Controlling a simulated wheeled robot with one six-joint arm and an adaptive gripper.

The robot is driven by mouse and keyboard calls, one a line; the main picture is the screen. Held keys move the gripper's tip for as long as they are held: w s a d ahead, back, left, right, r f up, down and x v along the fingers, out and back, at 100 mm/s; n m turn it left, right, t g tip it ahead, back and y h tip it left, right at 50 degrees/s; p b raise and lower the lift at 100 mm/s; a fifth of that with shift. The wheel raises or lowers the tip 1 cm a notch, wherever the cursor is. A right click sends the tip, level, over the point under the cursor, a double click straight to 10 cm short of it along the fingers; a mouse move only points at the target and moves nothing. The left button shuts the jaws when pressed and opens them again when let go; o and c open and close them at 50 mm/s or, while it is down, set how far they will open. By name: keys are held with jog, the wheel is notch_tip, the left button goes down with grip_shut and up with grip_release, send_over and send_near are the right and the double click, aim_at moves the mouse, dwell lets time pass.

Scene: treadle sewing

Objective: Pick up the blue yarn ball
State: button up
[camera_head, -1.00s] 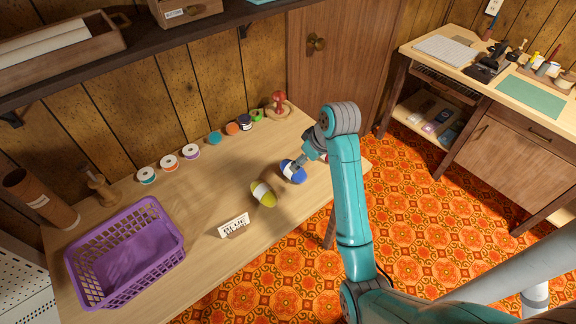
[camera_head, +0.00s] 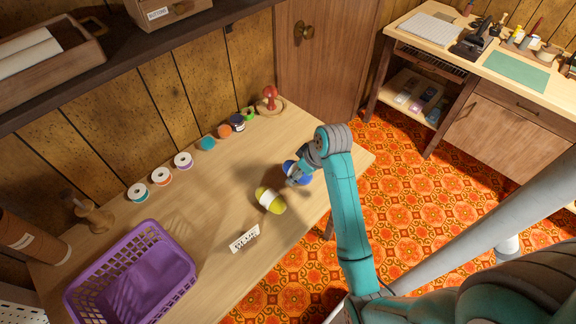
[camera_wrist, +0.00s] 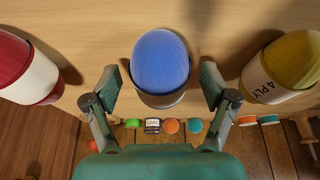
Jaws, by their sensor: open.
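The blue yarn ball (camera_head: 304,177) lies on the wooden table near its front right edge, partly hidden by my gripper in the head view. In the wrist view the blue yarn ball (camera_wrist: 161,62) sits between the two fingers, with a pale band partly showing on its near side. My gripper (camera_wrist: 160,88) is open, with one finger on each side of the ball. Narrow gaps seem to show between the fingers and the ball. My gripper (camera_head: 297,178) is low over the table in the head view.
A yellow yarn ball (camera_head: 270,200) lies left of the blue one; a red one (camera_wrist: 24,68) is on its other side in the wrist view. A purple basket (camera_head: 185,258) is at the left. Several thread spools line the back.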

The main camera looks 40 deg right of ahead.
jog(key=shift+f, duration=0.3)
jog(key=shift+c, duration=0.3)
jog(key=c, duration=1.1)
jog(key=shift+w+r, duration=0.1)
